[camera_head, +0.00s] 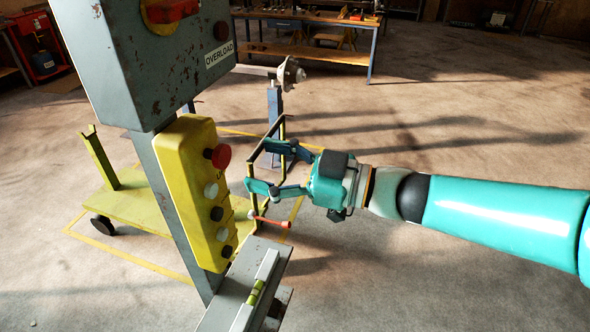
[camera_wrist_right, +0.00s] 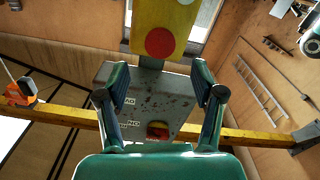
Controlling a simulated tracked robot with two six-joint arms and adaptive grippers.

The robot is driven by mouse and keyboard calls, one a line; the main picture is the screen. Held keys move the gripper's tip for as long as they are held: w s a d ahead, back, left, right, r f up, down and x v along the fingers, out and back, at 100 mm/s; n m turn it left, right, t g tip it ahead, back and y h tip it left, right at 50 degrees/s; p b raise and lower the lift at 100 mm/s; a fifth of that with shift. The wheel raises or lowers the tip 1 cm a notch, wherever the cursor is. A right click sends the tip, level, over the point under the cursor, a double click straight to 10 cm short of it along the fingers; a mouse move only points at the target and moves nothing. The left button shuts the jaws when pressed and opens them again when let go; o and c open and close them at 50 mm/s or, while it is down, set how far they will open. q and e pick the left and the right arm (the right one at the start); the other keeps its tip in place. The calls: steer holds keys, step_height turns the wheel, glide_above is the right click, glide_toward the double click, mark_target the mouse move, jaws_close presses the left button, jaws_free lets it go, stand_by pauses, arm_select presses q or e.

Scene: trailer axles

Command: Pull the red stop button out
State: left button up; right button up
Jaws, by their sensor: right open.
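The red stop button (camera_head: 221,156) sticks out from the upper part of a yellow control box (camera_head: 193,180) on a grey post. My right gripper (camera_head: 256,167) is open, just to the right of the button, its fingers pointing towards the box. A visible gap separates the fingertips from the button, and nothing is between them. In the right wrist view the red button (camera_wrist_right: 160,42) shows face-on, above and between the two spread fingers (camera_wrist_right: 160,82). My left gripper is not in view.
A grey box (camera_head: 150,60) labelled OVERLOAD, with a red knob, hangs above the yellow box. White and black buttons sit below the red one. A ledge (camera_head: 225,305) with a level lies at the bottom. A yellow wheeled trolley (camera_head: 130,205) stands behind.

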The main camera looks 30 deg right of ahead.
steer(key=v, duration=0.4)
steer(key=shift+s+d, duration=0.25)
steer(key=shift+s, duration=0.05)
